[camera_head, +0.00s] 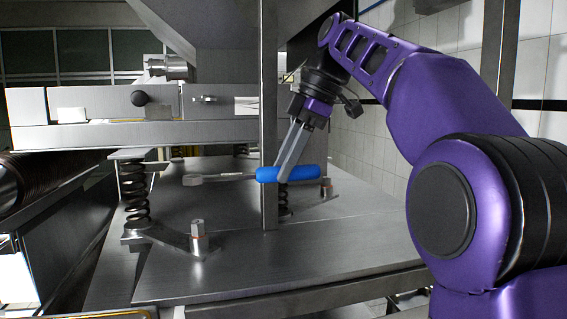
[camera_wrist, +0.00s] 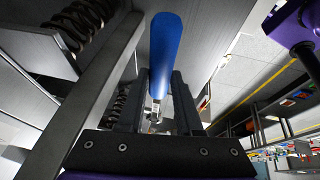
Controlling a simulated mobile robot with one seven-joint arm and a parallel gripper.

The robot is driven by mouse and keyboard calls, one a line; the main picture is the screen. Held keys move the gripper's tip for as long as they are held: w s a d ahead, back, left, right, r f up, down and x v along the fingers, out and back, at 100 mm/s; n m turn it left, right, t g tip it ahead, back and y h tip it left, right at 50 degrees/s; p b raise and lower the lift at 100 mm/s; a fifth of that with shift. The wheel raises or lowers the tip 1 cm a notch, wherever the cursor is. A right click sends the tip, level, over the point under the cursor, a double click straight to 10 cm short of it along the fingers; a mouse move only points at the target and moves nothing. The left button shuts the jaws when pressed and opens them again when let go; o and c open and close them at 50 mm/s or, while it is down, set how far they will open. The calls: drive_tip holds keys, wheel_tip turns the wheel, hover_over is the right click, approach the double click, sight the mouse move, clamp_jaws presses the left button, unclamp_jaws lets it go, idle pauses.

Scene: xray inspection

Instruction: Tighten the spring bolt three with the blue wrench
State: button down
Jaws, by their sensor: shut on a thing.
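The blue wrench (camera_head: 287,174) has a blue handle and a silver shaft whose open head points left in the head view. My gripper (camera_head: 284,170) is shut on its blue handle, in front of the right part of the lower metal plate. The blue handle also shows between the dark fingers in the wrist view (camera_wrist: 166,52). A hex bolt (camera_head: 198,230) stands on a bracket beside the left coil spring (camera_head: 135,192). Another bolt (camera_head: 326,187) stands beside the right spring (camera_head: 284,198), which is partly hidden. I cannot tell which bolt is number three.
A vertical metal post (camera_head: 269,120) stands close to the wrench. The upper machine frame (camera_head: 215,134) hangs over the lower plate (camera_head: 230,262). A tiled wall (camera_head: 365,150) is behind on the right. The front of the plate is clear.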

drive_tip(key=shift+d+f+b, duration=0.1)
drive_tip(key=shift+f+b, duration=2.3)
drive_tip(key=shift+f, duration=0.5)
drive_tip(key=shift+f+b, duration=0.9)
drive_tip(key=shift+f, duration=0.6)
drive_tip(key=shift+s+d+m, duration=0.15)
drive_tip(key=shift+s+m, duration=0.45)
drive_tip(key=shift+s, duration=0.25)
drive_tip(key=shift+f, duration=0.2)
drive_tip(key=shift+s+t, duration=0.15)
drive_tip(key=shift+t, duration=0.15)
drive_tip(key=shift+s+m+t, duration=0.3)
drive_tip(key=shift+s+m, duration=0.5)
drive_tip(key=shift+s, duration=0.15)
